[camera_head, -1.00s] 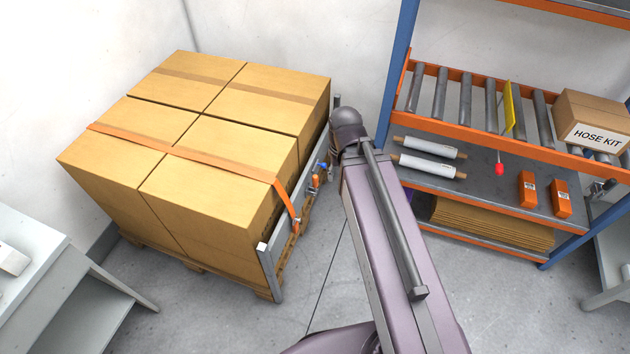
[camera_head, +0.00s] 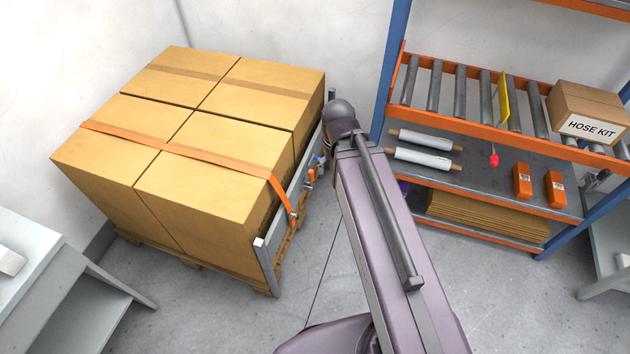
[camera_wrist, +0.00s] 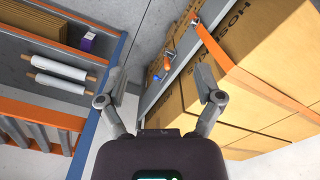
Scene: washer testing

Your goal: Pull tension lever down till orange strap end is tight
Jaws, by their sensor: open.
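An orange strap (camera_head: 190,155) runs over the stacked cartons (camera_head: 205,205) and down their right side to a grey metal rail (camera_head: 272,255). A small orange lever (camera_head: 311,178) sits on the rail, with a blue part (camera_head: 320,161) beyond it. In the wrist view the lever (camera_wrist: 168,60), the blue part (camera_wrist: 156,77) and the strap (camera_wrist: 245,75) show ahead. My gripper (camera_wrist: 162,80) is open and empty, fingers spread on either side of the blue part in the picture, apparently short of it. The head view does not show my gripper clearly. I cannot tell how tight the strap is.
A blue and orange rack (camera_head: 440,185) with rollers, white rolls (camera_head: 422,160) and a hose kit box (camera_head: 590,115) stands to the right; its upright (camera_wrist: 108,95) is near my gripper. The cartons rest on a wooden pallet (camera_head: 200,270). Floor between pallet and rack is clear.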

